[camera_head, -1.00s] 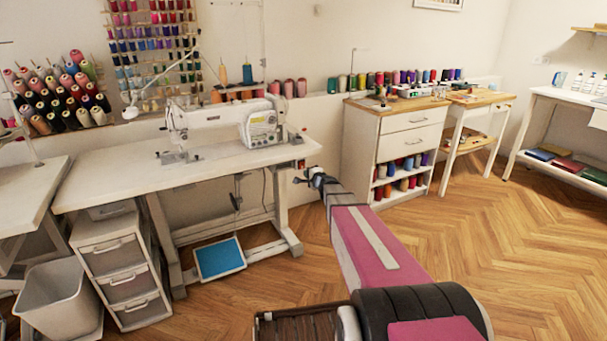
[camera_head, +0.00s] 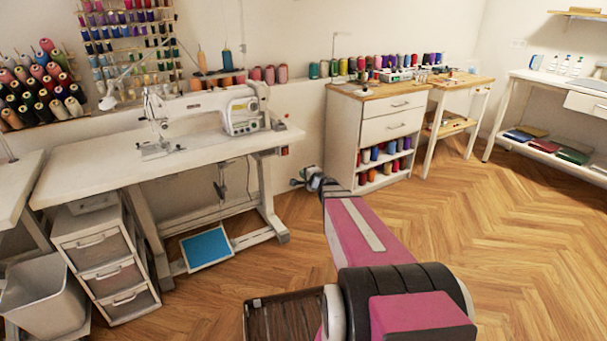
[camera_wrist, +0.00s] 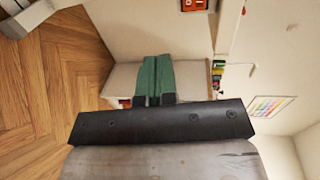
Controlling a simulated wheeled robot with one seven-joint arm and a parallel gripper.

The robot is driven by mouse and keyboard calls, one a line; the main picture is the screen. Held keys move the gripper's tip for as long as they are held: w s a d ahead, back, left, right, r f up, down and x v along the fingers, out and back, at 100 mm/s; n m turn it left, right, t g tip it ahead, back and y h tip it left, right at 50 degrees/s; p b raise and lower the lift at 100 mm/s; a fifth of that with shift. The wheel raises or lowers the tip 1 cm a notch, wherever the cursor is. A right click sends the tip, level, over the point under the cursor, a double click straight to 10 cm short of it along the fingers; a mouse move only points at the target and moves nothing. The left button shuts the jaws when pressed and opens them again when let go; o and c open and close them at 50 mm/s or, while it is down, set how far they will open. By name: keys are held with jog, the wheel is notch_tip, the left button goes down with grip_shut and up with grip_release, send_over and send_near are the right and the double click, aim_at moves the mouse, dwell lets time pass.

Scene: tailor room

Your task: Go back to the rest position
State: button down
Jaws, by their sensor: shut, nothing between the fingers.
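My gripper (camera_head: 297,178) is at the far end of my pink arm in the head view, over the gap between the sewing table and the drawer cabinet. In the wrist view its two green fingers (camera_wrist: 154,97) lie side by side, shut, with nothing held. The fingers point toward the pale cabinet side and appear apart from it.
A white sewing table (camera_head: 95,168) with a sewing machine (camera_head: 200,110) stands at the left. A drawer cabinet (camera_head: 372,128) with thread spools stands beyond my gripper. A bin (camera_head: 42,298) is at the lower left. The wooden floor (camera_head: 520,240) at the right is clear.

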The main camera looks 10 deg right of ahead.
jog(key=s+a+f+n+g+y, duration=0.35)
jog(key=s+a+n+g, duration=0.45)
jog(key=s+a+n, duration=0.3)
jog(key=s+d+f+n+g+h, duration=0.1)
jog(key=s+d+f+g+h, duration=0.1)
jog(key=s, duration=0.6)
jog(key=s+d+f+n+g+h, duration=0.2)
jog(key=s+g+h, duration=0.3)
jog(key=s, duration=0.3)
jog(key=shift+d+h, duration=0.55)
jog(key=shift+h, duration=0.2)
jog(key=shift+s, duration=0.1)
